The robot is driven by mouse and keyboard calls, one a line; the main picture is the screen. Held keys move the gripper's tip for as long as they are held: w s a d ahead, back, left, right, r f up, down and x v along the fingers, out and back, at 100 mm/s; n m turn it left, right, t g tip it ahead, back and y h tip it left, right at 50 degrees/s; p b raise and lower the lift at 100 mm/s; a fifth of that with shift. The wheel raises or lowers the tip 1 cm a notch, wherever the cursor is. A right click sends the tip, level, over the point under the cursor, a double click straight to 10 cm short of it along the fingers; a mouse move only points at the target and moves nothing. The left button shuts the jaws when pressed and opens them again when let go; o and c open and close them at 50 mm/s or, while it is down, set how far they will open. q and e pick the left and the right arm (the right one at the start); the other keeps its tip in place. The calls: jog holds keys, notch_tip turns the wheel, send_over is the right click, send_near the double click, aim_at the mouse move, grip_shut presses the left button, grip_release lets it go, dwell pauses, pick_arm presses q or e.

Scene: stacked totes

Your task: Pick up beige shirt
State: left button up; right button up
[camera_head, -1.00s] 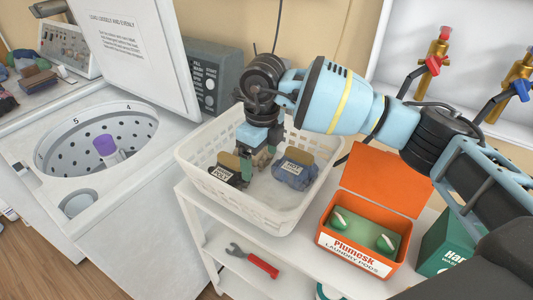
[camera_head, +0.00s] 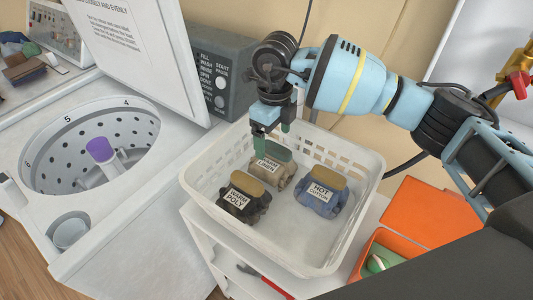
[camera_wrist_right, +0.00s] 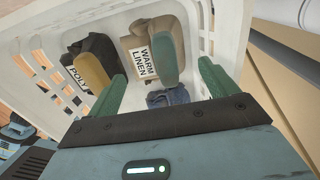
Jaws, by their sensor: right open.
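The beige shirt (camera_head: 281,176) is a folded bundle with a green top part and a "WARM LINEN" label, lying at the back of the white basket (camera_head: 350,235). My right gripper (camera_head: 272,142) is open above the back of the basket, with its fingertips close over the beige shirt. In the right wrist view, the beige shirt (camera_wrist_right: 176,28) shows between and beyond the two green fingers of the open gripper (camera_wrist_right: 160,85). Nothing is held. Whether a finger touches the shirt I cannot tell. My left gripper is not in view.
A black bundle labelled "WARM POLY" (camera_head: 246,204) and a blue bundle labelled "HOT" (camera_head: 322,197) lie in the basket near the shirt. The open washer (camera_head: 90,160) stands left. An orange box (camera_head: 430,215) is at the right. The basket walls surround the gripper's area.

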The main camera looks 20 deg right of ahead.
aim_at(273, 161)
jog(key=shift+s+r, duration=0.15)
jog(key=shift+s, duration=0.4)
jog(key=shift+s+f, duration=0.15)
jog(key=shift+f, duration=0.15)
jog(key=shift+w+f, duration=0.25)
jog(key=shift+f, duration=0.75)
jog(key=shift+s+f, duration=0.1)
jog(key=shift+f, duration=0.05)
notch_tip(273, 161, down, 5)
jog(key=shift+a+r, duration=0.1)
jog(key=shift+a, duration=0.05)
jog(key=c, duration=0.8)
jog(key=shift+r, duration=0.15)
jog(key=shift+c, duration=0.3)
jog(key=shift+r, duration=0.35)
jog(key=c, duration=0.3)
notch_tip(273, 161, up, 9)
jog(key=shift+r, duration=0.1)
jog(key=c, duration=0.4)
